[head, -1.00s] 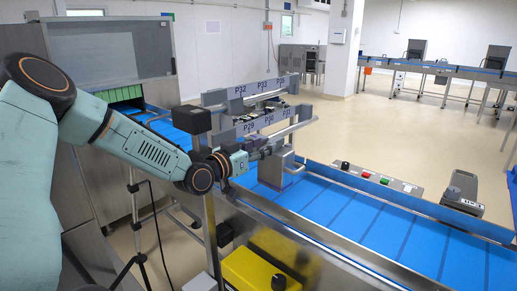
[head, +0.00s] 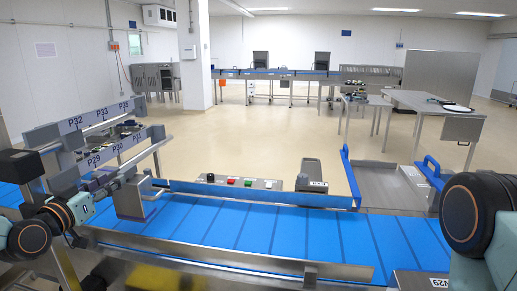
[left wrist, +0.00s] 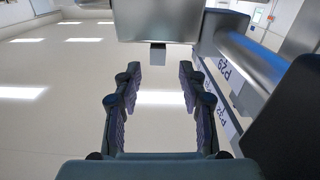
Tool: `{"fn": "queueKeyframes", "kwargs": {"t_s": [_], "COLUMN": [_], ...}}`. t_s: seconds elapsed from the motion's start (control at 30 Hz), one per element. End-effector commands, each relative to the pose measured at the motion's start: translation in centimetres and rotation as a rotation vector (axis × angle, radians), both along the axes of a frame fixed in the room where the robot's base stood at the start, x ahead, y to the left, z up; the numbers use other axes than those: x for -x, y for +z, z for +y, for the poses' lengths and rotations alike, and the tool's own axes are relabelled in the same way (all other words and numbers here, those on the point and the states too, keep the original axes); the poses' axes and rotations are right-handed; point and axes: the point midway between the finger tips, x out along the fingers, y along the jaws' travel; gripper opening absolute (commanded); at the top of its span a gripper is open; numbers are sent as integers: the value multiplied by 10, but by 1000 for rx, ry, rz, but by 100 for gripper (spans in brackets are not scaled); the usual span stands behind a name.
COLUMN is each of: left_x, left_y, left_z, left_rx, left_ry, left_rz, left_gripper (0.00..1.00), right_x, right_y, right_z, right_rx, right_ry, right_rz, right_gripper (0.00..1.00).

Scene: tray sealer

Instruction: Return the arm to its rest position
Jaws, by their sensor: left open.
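My left arm comes in from the left in the head view. Its gripper (head: 118,183) is beside the rack (head: 98,163) with number labels, near the left end of the blue conveyor. Its fingers are small and partly lost against the rack in that view. In the left wrist view the two dark fingers (left wrist: 157,88) stand apart with nothing between them. A grey metal box shape (left wrist: 155,20) is beyond the fingertips, and labelled rails (left wrist: 222,68) are at the right. A link of my right arm shows at the right edge of the head view; its gripper is not in view.
The blue conveyor (head: 290,230) runs across the front. Behind it are a button panel (head: 240,182), a grey device (head: 311,175) and a metal tray with blue handles (head: 388,180). A steel table (head: 435,103) stands farther back. The floor between is clear.

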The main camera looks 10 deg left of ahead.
Motion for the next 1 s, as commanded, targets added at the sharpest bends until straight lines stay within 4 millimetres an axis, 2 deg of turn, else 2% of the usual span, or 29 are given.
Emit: {"fn": "queueKeyframes", "kwargs": {"t_s": [0.07,0.17,0.37,0.47,0.6,0.77,0.9,0.97,1.0], "left_x": [3,8,31,52,95,158,224,255,277], "left_y": [-8,-21,-97,-145,-219,-298,-359,-383,-399], "left_z": [-3,-19,-69,-95,-129,-158,-176,-182,-185], "left_rx": [76,173,288,314,320,288,225,187,159], "left_ry": [17,25,29,37,58,92,120,128,130], "left_rz": [34,102,333,468,677,908,1104,1187,1242], "left_gripper": [42,42,42,42,42,42,42,42,42], "right_x": [0,0,0,0,0,0,0,0,0], "right_y": [0,-1,-18,-28,-45,-64,-82,-90,-96], "right_z": [0,0,0,0,0,0,0,0,0], "right_rx": [0,0,0,0,0,0,0,0,0], "right_ry": [0,0,0,0,0,0,0,0,0], "right_rz": [0,0,0,0,0,0,0,0,0], "right_gripper": [67,67,67,67,67,67,67,67,67]}}
